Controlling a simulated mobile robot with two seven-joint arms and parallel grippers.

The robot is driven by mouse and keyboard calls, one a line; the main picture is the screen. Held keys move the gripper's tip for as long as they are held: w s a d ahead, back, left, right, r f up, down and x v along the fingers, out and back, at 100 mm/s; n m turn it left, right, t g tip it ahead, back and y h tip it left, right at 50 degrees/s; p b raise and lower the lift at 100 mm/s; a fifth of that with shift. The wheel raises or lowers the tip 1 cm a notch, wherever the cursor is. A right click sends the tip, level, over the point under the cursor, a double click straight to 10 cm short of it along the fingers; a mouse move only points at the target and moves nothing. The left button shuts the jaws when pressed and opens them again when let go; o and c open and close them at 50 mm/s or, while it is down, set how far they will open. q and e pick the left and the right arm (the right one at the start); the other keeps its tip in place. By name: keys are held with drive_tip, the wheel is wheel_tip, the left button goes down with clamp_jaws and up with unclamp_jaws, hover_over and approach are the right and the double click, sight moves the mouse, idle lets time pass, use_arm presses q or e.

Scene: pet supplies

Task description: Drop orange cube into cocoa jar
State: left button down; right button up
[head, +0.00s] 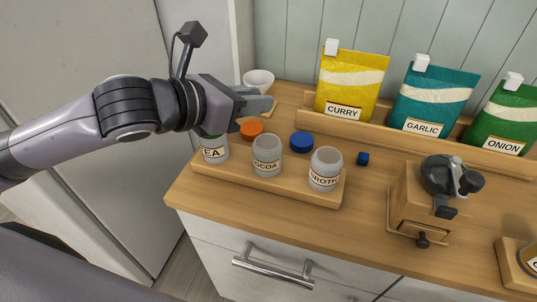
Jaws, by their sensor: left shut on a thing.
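The cocoa jar (267,157) stands open and upright in the middle of a wooden tray, between a jar reading "EA" (214,150) and the broth jar (326,170). My left gripper (259,104) is above and behind the cocoa jar, pointing right. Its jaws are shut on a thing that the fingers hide. No orange cube is visible. A flat, round orange piece, like a lid (251,129), lies behind the cocoa jar, below the fingers. My right gripper is not in view.
A white bowl (258,79) is behind my left gripper. Curry, garlic and onion bags (433,98) stand in a rack at the back. A wooden grinder (420,205) is right.

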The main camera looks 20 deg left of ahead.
use_arm(q)
drive_tip(key=shift+f, duration=2.05)
drive_tip(key=c, duration=0.9)
unclamp_jaws()
drive_tip(key=shift+o, duration=0.2)
drive_tip(key=shift+s+a+r, duration=0.1)
